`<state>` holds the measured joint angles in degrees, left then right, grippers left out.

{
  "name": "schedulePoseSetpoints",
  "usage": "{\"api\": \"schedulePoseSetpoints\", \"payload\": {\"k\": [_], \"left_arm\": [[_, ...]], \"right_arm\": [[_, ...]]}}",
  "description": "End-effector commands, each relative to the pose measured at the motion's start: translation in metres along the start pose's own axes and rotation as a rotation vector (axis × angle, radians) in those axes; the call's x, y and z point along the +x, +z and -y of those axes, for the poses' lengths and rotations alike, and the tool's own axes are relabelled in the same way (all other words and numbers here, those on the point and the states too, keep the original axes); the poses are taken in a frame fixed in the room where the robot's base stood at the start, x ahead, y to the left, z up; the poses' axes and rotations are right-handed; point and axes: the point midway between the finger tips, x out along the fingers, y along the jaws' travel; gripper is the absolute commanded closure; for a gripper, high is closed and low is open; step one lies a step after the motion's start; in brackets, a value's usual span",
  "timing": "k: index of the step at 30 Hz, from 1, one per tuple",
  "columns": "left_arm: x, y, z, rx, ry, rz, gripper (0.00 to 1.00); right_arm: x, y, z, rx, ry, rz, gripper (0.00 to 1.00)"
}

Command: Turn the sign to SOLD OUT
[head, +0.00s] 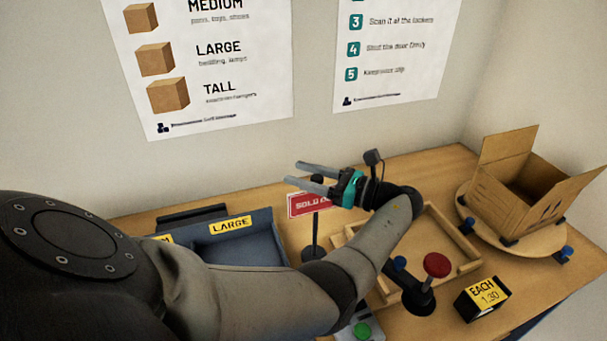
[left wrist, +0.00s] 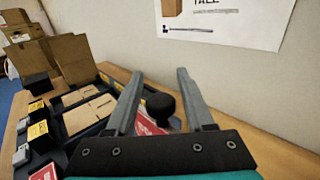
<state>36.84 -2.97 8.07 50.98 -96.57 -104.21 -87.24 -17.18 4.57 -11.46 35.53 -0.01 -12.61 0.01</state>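The sign is a red plate (head: 305,205) with a white border, on a black post (head: 315,238) with a dark foot. Its lettering reads "SOLD O", and the rest is hidden behind my gripper. My left gripper (head: 293,172) is just above the sign, its fingers pointing left. In the left wrist view, its two fingers (left wrist: 158,80) are spread apart with nothing clamped. The post's black round knob (left wrist: 162,108) and part of the red and white sign (left wrist: 146,124) show between them. I cannot tell whether a finger touches the sign. My right gripper is not in view.
A blue-grey bin labelled LARGE (head: 262,218) stands left of the sign. An open carton (head: 530,190) sits on a round board at the far right. A wall is behind.

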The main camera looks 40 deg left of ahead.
Motion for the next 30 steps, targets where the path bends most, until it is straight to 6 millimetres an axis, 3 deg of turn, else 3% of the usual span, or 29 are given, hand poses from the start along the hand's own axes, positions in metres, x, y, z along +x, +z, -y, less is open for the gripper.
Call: {"api": "schedulePoseSetpoints", "payload": {"k": [13, 24, 30], "left_arm": [[-0.009, -0.001, 0.001, 0.001, -0.003, -0.002, 0.37], [-0.082, -0.002, 0.001, 0.001, -0.005, -0.001, 0.37], [-0.109, -0.003, 0.0, 0.0, 0.002, -0.004, 0.37]], "right_arm": [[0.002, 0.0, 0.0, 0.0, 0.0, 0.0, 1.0], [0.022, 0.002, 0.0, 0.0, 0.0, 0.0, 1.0], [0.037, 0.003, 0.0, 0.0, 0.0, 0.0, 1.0]]}}
